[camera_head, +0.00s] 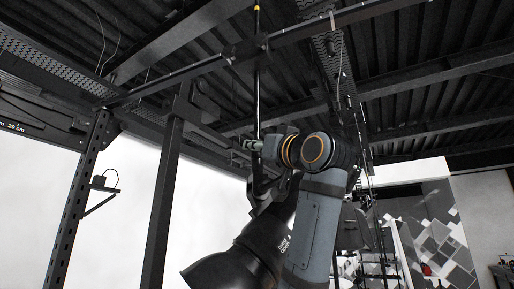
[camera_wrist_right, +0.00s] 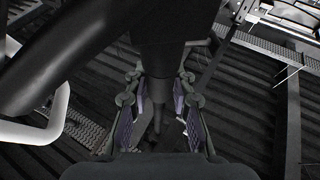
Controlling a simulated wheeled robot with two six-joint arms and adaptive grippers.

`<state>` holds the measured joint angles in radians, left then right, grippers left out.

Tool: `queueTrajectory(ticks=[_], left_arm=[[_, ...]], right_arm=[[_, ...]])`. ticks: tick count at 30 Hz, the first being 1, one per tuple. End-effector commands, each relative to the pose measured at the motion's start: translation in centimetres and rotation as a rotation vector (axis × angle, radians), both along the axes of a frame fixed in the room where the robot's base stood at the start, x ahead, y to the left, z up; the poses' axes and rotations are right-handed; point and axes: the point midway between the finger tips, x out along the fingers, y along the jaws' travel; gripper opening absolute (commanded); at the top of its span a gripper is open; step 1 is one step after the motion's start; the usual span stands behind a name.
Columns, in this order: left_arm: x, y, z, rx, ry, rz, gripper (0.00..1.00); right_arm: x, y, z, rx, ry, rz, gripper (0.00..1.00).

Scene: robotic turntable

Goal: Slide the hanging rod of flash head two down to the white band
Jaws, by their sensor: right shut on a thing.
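The hanging rod (camera_head: 257,100) runs straight down from the ceiling rail in the head view. A yellow mark shows near its top, and a pale stretch shows lower down; I cannot tell whether this is the white band. A black flash head (camera_head: 226,265) hangs below, tilted down to the left, partly behind my right arm. My right gripper (camera_head: 254,145) is at the lower end of the rod, shut on it. In the right wrist view, the fingers of the gripper (camera_wrist_right: 160,118) stand either side of a dark post (camera_wrist_right: 157,85). My left gripper is out of view.
A black rail (camera_head: 190,76) crosses overhead, with a clamp block (camera_head: 246,50) where the rod passes. A dark upright post (camera_head: 163,200) stands left of the flash head. In the right wrist view, a pale curved tube (camera_wrist_right: 50,125) lies at the left.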

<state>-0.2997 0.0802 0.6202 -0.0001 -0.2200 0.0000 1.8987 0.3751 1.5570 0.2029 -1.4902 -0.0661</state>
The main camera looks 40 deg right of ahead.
Motion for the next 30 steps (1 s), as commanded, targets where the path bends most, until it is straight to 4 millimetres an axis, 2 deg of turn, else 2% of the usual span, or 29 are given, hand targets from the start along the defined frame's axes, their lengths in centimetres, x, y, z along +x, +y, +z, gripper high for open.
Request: queueTrajectory(ticks=[1,2,7,15,18,20,30], left_arm=[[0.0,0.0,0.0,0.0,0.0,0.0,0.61],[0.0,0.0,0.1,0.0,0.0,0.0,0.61],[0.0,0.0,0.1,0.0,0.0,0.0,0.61],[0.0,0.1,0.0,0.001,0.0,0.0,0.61],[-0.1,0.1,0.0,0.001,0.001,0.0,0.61],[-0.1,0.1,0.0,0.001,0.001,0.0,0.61],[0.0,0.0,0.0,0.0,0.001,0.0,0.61]], right_arm=[[0.0,0.0,0.1,0.0,0.0,0.0,0.0],[0.0,0.0,0.1,0.0,-0.001,-0.001,0.26],[0.0,0.0,0.1,0.0,-0.002,-0.001,0.48],[-0.1,0.0,0.1,0.0,-0.003,-0.001,0.48],[-0.8,0.1,-0.1,-0.001,-0.005,-0.001,0.48],[-1.7,0.2,-0.5,0.0,-0.006,-0.002,0.48],[-8.9,1.6,-3.5,-0.001,-0.006,-0.003,0.48]])
